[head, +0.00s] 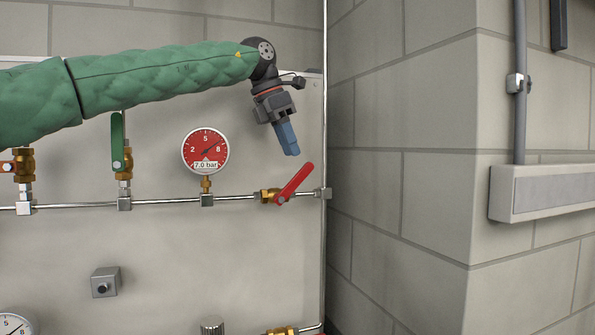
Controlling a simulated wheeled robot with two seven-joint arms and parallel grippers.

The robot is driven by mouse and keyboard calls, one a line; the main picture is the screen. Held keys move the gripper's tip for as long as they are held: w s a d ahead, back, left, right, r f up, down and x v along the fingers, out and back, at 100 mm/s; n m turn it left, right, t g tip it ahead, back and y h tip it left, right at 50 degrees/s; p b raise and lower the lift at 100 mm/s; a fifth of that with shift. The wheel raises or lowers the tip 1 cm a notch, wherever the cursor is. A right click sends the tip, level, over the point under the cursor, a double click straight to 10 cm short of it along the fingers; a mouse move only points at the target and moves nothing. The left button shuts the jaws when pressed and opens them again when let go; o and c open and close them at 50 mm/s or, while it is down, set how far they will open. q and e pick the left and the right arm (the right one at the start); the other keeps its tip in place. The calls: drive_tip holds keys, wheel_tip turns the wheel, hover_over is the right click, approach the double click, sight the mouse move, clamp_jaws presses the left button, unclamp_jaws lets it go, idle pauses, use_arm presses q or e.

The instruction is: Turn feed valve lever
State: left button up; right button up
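A valve with a red lever (297,181) sits on the thin horizontal pipe near the panel's right edge. The lever slants up and to the right from its pivot on a brass body (267,196). My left gripper (291,153), with blue fingers, points down just above the lever's upper end. In the picture there is a small gap between them, and nothing shows in the fingers. The fingers overlap from this side, so their opening is unclear. No label shows which valve is the feed valve. My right gripper is out of view.
A round red gauge (205,151) reading 7.0 bar stands left of the red lever. A green lever (117,141) hangs upright further left, near another brass valve (24,165). A grey block wall (400,120) juts forward on the right, with a conduit box (545,188).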

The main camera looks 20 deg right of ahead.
sight(302, 168)
use_arm(q)
drive_tip(key=d+f+p, duration=0.1)
drive_tip(key=s+f+p, duration=0.1)
drive_tip(key=f, duration=0.1)
drive_tip(key=d+f+p, duration=0.1)
drive_tip(key=f, duration=0.1)
drive_tip(key=shift+s+d+f, duration=0.2)
drive_tip(key=shift+s+d, duration=0.1)
drive_tip(key=shift+s, duration=0.1)
drive_tip(key=shift+w+f, duration=0.15)
drive_tip(key=shift+w, duration=0.1)
drive_tip(key=c, duration=0.5)
drive_tip(key=shift+w, duration=0.1)
clamp_jaws()
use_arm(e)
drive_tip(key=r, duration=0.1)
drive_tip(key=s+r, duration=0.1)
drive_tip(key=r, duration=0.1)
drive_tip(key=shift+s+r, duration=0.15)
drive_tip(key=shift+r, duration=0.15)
